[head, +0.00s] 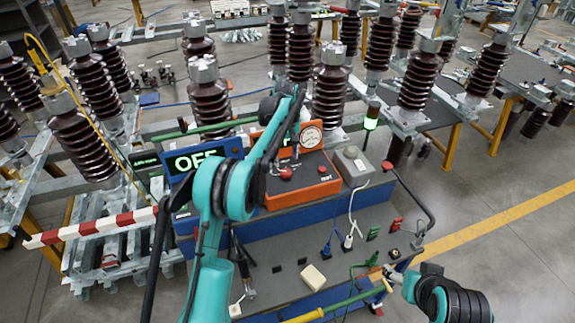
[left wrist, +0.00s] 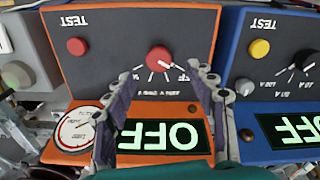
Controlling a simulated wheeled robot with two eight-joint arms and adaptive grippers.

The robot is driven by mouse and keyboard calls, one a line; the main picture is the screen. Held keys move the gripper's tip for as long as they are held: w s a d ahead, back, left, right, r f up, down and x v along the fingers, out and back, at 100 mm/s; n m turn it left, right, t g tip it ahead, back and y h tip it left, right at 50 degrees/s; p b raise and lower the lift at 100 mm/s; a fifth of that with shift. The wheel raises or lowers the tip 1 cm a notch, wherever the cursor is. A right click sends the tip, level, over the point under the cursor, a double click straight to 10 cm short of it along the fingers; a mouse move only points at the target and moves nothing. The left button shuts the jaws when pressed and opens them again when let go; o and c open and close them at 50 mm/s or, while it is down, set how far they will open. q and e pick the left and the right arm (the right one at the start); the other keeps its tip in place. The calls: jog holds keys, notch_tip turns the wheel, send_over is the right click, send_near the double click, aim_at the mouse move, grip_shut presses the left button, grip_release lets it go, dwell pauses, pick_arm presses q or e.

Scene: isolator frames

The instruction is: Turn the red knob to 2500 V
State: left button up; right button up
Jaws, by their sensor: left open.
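The orange tester (head: 302,200) stands on the bench, its sloped dark panel facing me. In the left wrist view it appears upside down. Its red knob (left wrist: 159,59) has a scale around it; the numbers are too small to read. In the head view the knob (head: 286,173) is on the panel's left. The tester's display (left wrist: 163,136) reads OFF. My left gripper (left wrist: 160,76) is open, its fingers on either side of the knob in the picture; contact cannot be told. My right arm is at the lower right of the head view; its jaw state is unclear.
A red TEST button (left wrist: 76,46) shares the panel, and a round gauge (left wrist: 77,130) sits beside the display. A blue tester (left wrist: 270,80) with a yellow button stands close by. A grey box (head: 353,165) is on the other side. Cables and clips lie in front.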

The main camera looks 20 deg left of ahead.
aim_at(286, 172)
pick_arm(q)
jog(key=f, duration=0.6)
jog(key=shift+w, duration=0.35)
jog(key=shift+f, duration=0.65)
jog(key=shift+s, duration=0.1)
jog(key=c, duration=1.2)
